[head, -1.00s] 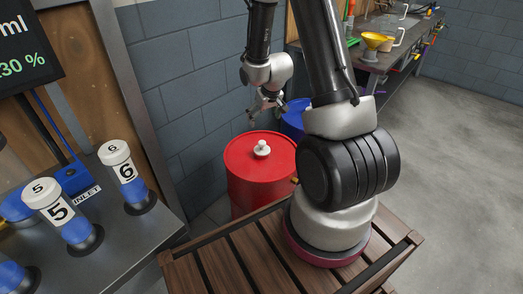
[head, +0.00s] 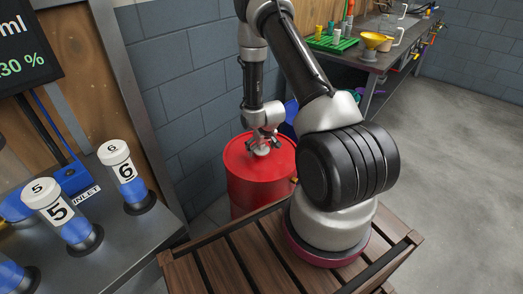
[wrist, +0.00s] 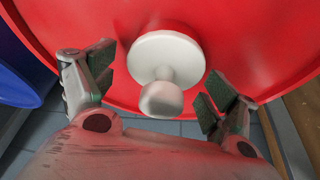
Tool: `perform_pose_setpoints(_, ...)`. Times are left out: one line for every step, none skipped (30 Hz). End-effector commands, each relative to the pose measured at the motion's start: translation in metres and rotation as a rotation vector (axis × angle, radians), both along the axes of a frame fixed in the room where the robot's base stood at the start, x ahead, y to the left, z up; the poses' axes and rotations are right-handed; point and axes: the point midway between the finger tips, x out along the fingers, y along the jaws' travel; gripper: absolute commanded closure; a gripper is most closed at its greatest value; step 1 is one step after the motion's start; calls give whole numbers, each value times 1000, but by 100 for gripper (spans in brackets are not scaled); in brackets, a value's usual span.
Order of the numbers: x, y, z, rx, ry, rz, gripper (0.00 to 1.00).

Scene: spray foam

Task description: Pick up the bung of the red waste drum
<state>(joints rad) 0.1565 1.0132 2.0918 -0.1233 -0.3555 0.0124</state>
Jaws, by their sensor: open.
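The red waste drum (head: 258,183) stands on the floor by the wall. Its white bung (wrist: 165,62) has a wide round flange and a knob, and sits on the red lid. In the wrist view the knob lies between the fingers of my gripper (wrist: 158,95), which are open with a gap on each side. In the head view my gripper (head: 263,142) points down over the lid and covers most of the bung (head: 262,151). I cannot tell from these views whether the fingertips are level with the knob.
A blue drum (wrist: 22,75) stands close beside the red one. A bench with numbered cylinders (head: 122,172) is at the left. A workbench with a yellow funnel (head: 373,40) and a green rack (head: 332,41) is at the back. Open floor lies at the right.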

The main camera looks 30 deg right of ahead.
Motion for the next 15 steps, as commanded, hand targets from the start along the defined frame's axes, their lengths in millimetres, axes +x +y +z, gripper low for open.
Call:
perform_pose_setpoints(1, 0, -2, 0, -1, 0, 13)
perform_pose_setpoints(1, 0, -2, 0, -1, 0, 13)
perform_pose_setpoints(2, 0, -2, 0, -1, 0, 13)
perform_pose_setpoints(2, 0, -2, 0, -1, 0, 13)
perform_pose_setpoints(2, 0, -2, 0, -1, 0, 13)
perform_pose_setpoints(1, 0, -2, 0, -1, 0, 13)
perform_pose_setpoints(1, 0, -1, 0, -1, 0, 13)
perform_pose_setpoints(1, 0, -1, 0, -1, 0, 19)
perform_pose_setpoints(1, 0, -1, 0, -1, 0, 26)
perform_pose_setpoints(1, 0, -1, 0, -1, 0, 31)
perform_pose_setpoints(1, 0, -1, 0, -1, 0, 37)
perform_pose_setpoints(1, 0, -1, 0, -1, 0, 44)
perform_pose_setpoints(1, 0, -1, 0, -1, 0, 50)
perform_pose_setpoints(1, 0, -1, 0, -1, 0, 55)
perform_pose_setpoints(1, 0, -1, 0, -1, 0, 61)
